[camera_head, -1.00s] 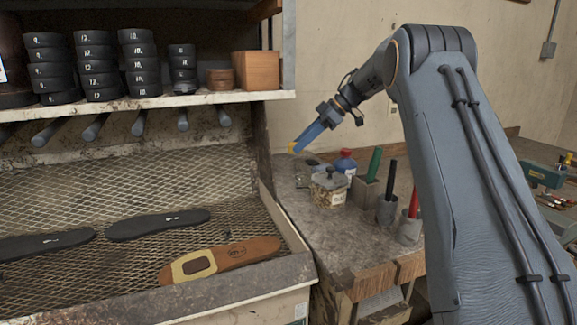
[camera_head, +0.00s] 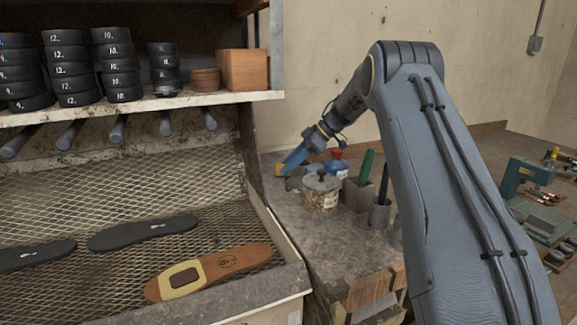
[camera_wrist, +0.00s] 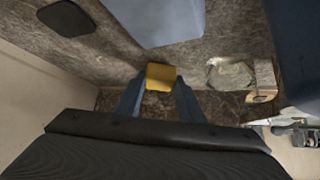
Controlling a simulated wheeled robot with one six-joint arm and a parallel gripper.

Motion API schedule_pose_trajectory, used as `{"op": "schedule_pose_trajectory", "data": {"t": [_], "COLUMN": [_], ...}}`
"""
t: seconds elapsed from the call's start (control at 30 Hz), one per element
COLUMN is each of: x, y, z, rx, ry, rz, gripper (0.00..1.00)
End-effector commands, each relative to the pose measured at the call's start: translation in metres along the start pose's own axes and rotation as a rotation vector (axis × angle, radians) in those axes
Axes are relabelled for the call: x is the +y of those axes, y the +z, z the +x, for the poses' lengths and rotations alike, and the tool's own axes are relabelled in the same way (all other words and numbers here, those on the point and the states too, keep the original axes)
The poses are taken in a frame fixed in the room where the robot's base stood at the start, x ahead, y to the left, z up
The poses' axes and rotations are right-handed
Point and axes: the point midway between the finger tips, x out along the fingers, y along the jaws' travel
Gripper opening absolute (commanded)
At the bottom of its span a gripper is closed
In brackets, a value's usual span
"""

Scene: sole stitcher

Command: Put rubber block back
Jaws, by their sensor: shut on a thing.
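A small yellow rubber block (camera_wrist: 161,77) is held between the two blue fingers of my gripper (camera_wrist: 158,92) in the wrist view. In the head view the yellow block (camera_head: 280,170) shows at the tip of my blue gripper (camera_head: 292,160). The gripper is shut on it and points down and left, over the back left part of the stone-topped bench (camera_head: 330,235). I cannot tell how high the block is above the bench top.
A glue jar (camera_head: 322,192) and a blue bottle with a red cap (camera_head: 337,165) stand close right of the gripper. Holders with green (camera_head: 366,165) and black handles stand farther right. The mesh tray (camera_head: 60,200) with soles lies left, below a shelf (camera_head: 150,105).

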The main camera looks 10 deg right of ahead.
Motion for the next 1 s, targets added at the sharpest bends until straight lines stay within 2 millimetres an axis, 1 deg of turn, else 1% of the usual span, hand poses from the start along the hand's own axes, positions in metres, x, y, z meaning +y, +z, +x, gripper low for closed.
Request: {"op": "schedule_pose_trajectory", "data": {"t": [0.1,0.43,0.47,0.53,0.57,0.87,0.93,1.0], "x": [0.0,0.0,0.0,0.0,0.0,0.0,0.0,0.001], "y": [0.006,0.008,0.008,0.007,0.007,0.006,0.005,0.006], "z": [0.006,0.008,0.007,0.007,0.007,0.006,0.003,-0.004], "rx": [0.0,0.0,0.0,0.0,0.0,0.0,0.0,0.0], "ry": [0.001,0.0,0.001,0.0,0.0,0.001,0.002,0.002], "rz": [-0.001,0.0,-0.001,-0.001,-0.001,-0.001,-0.001,-0.002], "gripper": [0.09,0.09,0.4,0.52,0.54,0.54,0.54,0.54]}}
